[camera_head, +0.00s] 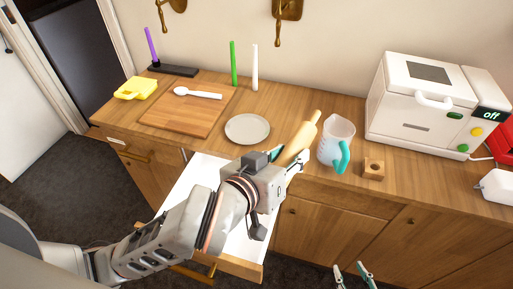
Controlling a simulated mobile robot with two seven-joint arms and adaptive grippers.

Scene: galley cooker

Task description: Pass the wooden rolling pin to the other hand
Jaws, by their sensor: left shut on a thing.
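The wooden rolling pin (301,139) slants up to the right at the counter's front edge, beside the measuring jug. My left gripper (288,160) is shut on its lower part; the gripper body hides the pin's lower end. Whether the pin touches the counter I cannot tell. My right gripper (352,272) shows only its fingertips at the bottom edge of the view. They are apart with nothing between them, below and to the right of the pin.
A clear jug with a teal handle (336,140) and a wooden block (373,168) stand right of the pin. A plate (247,129) lies to the left. A white cooker (422,105) stands at the right. An open drawer (197,180) juts out beneath my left arm.

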